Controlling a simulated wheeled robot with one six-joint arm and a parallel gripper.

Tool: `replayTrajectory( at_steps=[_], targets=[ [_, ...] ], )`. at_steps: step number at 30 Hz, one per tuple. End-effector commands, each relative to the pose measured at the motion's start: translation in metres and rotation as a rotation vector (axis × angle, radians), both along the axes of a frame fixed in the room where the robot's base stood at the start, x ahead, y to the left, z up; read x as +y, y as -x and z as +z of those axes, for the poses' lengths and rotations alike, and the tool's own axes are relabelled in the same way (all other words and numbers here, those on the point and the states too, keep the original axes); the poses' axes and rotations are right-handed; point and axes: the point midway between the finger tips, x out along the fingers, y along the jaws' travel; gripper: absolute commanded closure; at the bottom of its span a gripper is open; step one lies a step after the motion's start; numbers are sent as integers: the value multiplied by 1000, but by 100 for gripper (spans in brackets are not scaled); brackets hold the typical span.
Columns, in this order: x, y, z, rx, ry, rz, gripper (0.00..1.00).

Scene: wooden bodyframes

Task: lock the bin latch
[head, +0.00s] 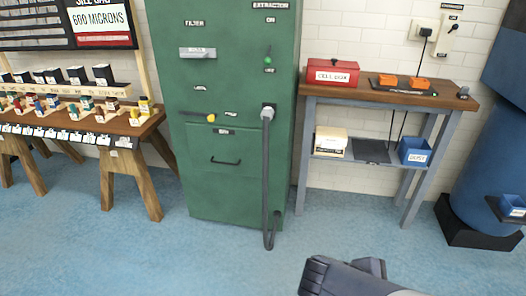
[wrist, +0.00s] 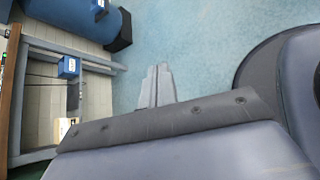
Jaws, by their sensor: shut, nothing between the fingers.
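The green cabinet (head: 225,60) stands left of centre in the head view. Its lower bin front (head: 225,185) has a dark pull handle (head: 226,162) and looks flush with the cabinet. The latch (head: 211,118), a short lever with a yellow knob, lies roughly level just above the bin front. Small labels near it are too small to read. My gripper (wrist: 157,88) is shut and empty in the wrist view, over the blue floor. It is well away from the latch, which does not show in that view. Part of my arm shows low in the head view.
A grey hose (head: 267,180) hangs down the cabinet's right side. A trestle table (head: 120,125) with small bottles stands left. A workbench (head: 400,97) with a red box (head: 333,72) stands right. A blue drum (head: 480,180) is far right. The floor before the cabinet is clear.

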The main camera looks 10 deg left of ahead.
Motion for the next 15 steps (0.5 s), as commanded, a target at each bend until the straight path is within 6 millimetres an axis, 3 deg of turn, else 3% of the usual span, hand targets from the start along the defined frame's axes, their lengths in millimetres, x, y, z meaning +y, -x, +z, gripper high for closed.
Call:
replayTrajectory(
  at_steps=[1, 5, 9, 15],
  targets=[
    [12, -15, -24, 18, 94, 109, 100],
    [49, -52, -41, 32, 335, 369, 100],
    [110, -82, -62, 7, 598, 640, 100],
    [215, -93, -93, -99, 942, 966, 100]
  ],
)
